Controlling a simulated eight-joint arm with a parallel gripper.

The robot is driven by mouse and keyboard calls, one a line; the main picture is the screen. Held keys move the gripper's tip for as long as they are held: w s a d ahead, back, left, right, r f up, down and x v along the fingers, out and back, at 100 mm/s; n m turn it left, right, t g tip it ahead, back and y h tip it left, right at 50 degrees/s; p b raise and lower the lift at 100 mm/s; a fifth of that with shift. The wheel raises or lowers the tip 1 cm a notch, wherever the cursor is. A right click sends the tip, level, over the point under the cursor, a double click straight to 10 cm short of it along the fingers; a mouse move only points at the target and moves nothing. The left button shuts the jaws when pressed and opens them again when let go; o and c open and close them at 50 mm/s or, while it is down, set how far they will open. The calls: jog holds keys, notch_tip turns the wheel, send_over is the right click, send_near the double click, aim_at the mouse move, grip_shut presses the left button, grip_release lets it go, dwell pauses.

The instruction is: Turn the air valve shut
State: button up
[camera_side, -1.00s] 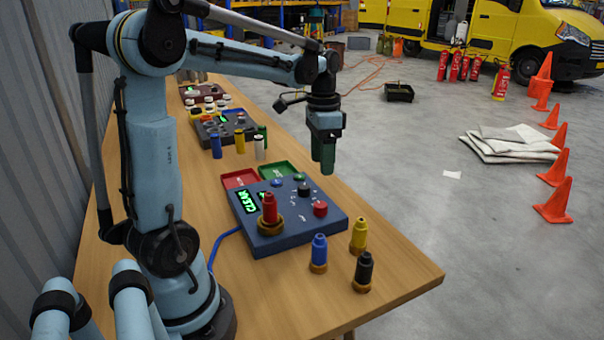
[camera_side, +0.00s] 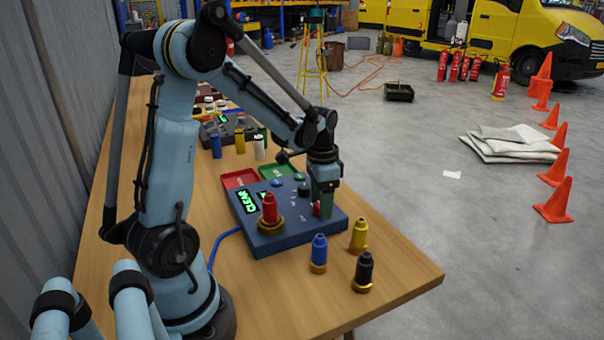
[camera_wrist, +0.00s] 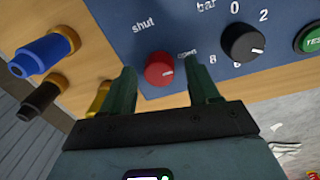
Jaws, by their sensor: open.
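The air valve is a red knob (camera_wrist: 159,70) on a blue panel (camera_wrist: 180,30), with "shut" printed to its upper left and "open" to its right. Which way the knob points is too small to tell. My gripper (camera_wrist: 161,78) is open, with one green finger on each side of the knob; whether either finger touches it I cannot tell. In the side view my gripper (camera_side: 323,212) points down at the panel (camera_side: 285,232), and its fingers partly hide the red knob (camera_side: 316,209).
A black "bar" dial (camera_wrist: 242,43) and a green test button (camera_wrist: 309,40) are close by. A red cylinder (camera_side: 270,208) stands on the panel. Blue (camera_side: 319,252), yellow (camera_side: 359,236) and black (camera_side: 364,270) cylinders stand in front. The display (camera_side: 248,201) reads "CLEAR".

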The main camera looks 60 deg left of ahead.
jog(key=c, duration=1)
jog(key=shift+c, duration=0.2)
jog(key=shift+n, duration=0.3)
jog(key=n, duration=0.3)
jog(key=shift+n, duration=0.3)
jog(key=n, duration=0.4)
jog(key=shift+s+n+t, duration=0.1)
jog(key=shift+n+t, duration=0.2)
jog(key=n, duration=0.9)
jog(key=shift+s, duration=0.1)
jog(key=shift+a, duration=0.1)
